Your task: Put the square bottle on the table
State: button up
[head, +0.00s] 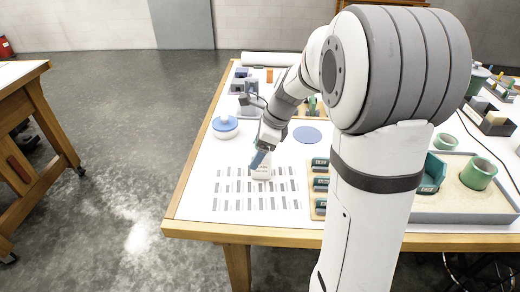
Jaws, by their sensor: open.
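My gripper (263,157) hangs low over the front left part of the white table (190,205), pointing down. Its jaws are open, but the fingers are small and partly merged with what is beneath them. A small pale, box-like object (262,173), which looks like the square bottle, stands on the table right at the fingertips. A blue patch shows at the gripper's tip; I cannot tell whether it is a finger or part of the bottle. I cannot tell whether the fingers touch the bottle.
Rows of grey printed bars surround the bottle. A white round container with a blue band (225,127) stands behind to the left. A blue disc (307,134) lies behind to the right. Dark green-and-black blocks (320,184) sit on a wooden strip, right. A tray (455,200) holds green parts.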

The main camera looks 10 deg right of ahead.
jog(key=v, duration=1.2)
jog(key=s+a+f+n+h, duration=0.1)
jog(key=s+f+n+h, duration=0.1)
jog(key=s+n, duration=0.8)
jog(key=s+a+f+n+t+h, duration=0.1)
jog(key=s+f+n, duration=0.4)
jog(key=s+n, duration=0.5)
jog(key=shift+a+n+t+h, duration=0.3)
jog(key=shift+a+n+h, duration=0.25)
jog(key=shift+n, duration=0.25)
